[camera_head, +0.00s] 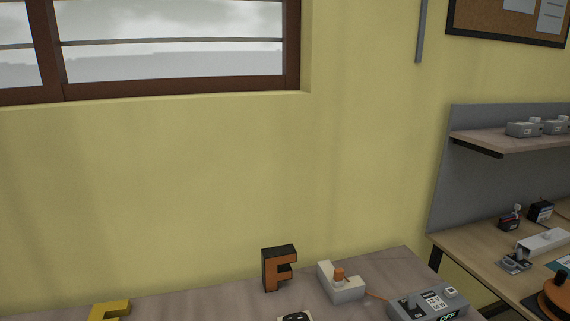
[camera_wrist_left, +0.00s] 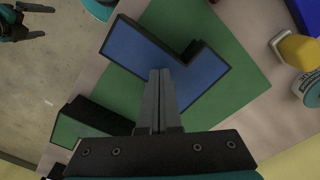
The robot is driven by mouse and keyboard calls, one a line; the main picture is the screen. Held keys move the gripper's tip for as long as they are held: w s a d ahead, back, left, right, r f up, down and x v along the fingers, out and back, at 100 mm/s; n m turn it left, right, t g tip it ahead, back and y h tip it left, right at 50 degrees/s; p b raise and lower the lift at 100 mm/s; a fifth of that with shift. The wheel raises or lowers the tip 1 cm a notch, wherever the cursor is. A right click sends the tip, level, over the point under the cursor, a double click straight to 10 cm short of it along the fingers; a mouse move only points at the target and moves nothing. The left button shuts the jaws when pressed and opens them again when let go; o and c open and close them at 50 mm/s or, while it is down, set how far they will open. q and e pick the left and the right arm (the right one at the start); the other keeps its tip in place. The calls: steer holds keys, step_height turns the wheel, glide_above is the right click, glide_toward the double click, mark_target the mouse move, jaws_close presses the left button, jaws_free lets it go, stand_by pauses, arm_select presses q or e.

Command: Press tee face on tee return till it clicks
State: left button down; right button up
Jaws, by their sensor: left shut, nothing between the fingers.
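In the left wrist view the blue tee face (camera_wrist_left: 138,48) lies with dark sides of the tee return (camera_wrist_left: 112,24) showing along its edge, on a green mat (camera_wrist_left: 232,100). I cannot tell whether the face is fully seated. My left gripper (camera_wrist_left: 160,72) is shut and empty, its fingertips over the blue face near the joint of the tee; whether they touch is unclear. The fingers hide part of the face. My right gripper (camera_wrist_left: 44,22) shows at the top left of that view, fingers apart, away from the tee. Neither the tee nor a gripper shows in the head view.
In the head view an orange F (camera_head: 280,270), a white block (camera_head: 342,287) and a grey box reading OFF (camera_head: 428,304) stand on the table.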

arm_select(q)
steer(key=shift+f, duration=0.15)
steer(key=shift+f, duration=0.45)
stand_by(0.6)
step_height(320, 180, up, 3)
steer(key=p, duration=0.4)
stand_by(0.4)
step_height(320, 180, up, 2)
steer(key=p, duration=0.3)
steer(key=shift+r, duration=1)
